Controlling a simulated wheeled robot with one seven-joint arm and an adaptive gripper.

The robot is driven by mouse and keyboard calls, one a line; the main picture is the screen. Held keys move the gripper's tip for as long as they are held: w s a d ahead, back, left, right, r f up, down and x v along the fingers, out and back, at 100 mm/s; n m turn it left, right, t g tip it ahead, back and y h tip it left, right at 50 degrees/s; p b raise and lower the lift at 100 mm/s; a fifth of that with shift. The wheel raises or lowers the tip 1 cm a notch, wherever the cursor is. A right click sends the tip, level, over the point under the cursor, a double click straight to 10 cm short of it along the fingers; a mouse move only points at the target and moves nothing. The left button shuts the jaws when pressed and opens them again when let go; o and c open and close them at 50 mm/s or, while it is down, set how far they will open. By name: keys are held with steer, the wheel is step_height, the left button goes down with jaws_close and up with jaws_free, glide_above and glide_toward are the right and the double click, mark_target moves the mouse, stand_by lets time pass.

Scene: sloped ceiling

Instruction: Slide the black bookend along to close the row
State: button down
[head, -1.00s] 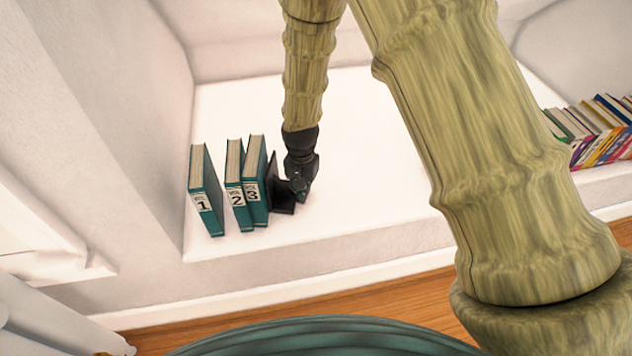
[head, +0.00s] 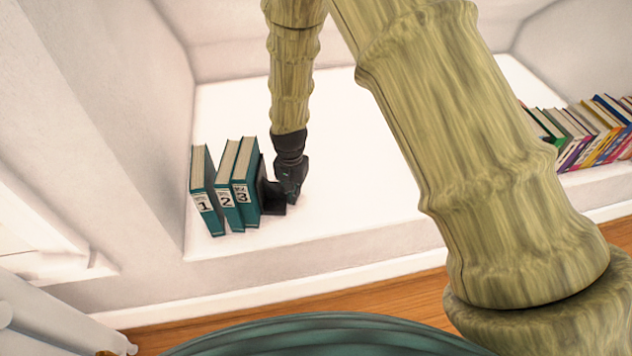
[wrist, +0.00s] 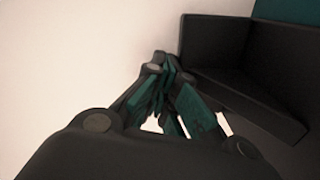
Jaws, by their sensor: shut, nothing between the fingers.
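Three teal books stand upright in a row on the white ledge in the head view: volume 1 (head: 206,195), volume 2 (head: 229,192) and volume 3 (head: 246,188). A narrow gap shows between volumes 1 and 2; volumes 2 and 3 look close together. The black bookend (head: 273,204) stands at the right of volume 3, its upright side toward the book. My gripper (head: 291,198) is shut and empty, low at the bookend's right side. In the wrist view the closed fingers (wrist: 168,95) are beside the bookend (wrist: 245,75); whether they touch is hard to tell.
A row of colourful books (head: 590,130) stands at the far right of the ledge. The white ledge (head: 370,170) between is clear. A wall rises left of volume 1, and the ledge's front edge drops to a wooden floor (head: 330,300).

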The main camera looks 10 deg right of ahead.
mark_target(258, 172)
steer(key=shift+s+a+p, duration=0.15)
steer(key=shift+a+p, duration=1)
steer(key=shift+a, duration=3.65)
steer(key=shift+s+a, duration=0.1)
steer(key=shift+a, duration=0.4)
steer(key=shift+r, duration=0.15)
steer(key=shift+d+p, duration=0.3)
steer(key=shift+d, duration=0.75)
step_height(258, 172, up, 10)
steer(key=p, duration=0.8)
steer(key=shift+p, duration=0.3)
steer(key=shift+d, duration=0.15)
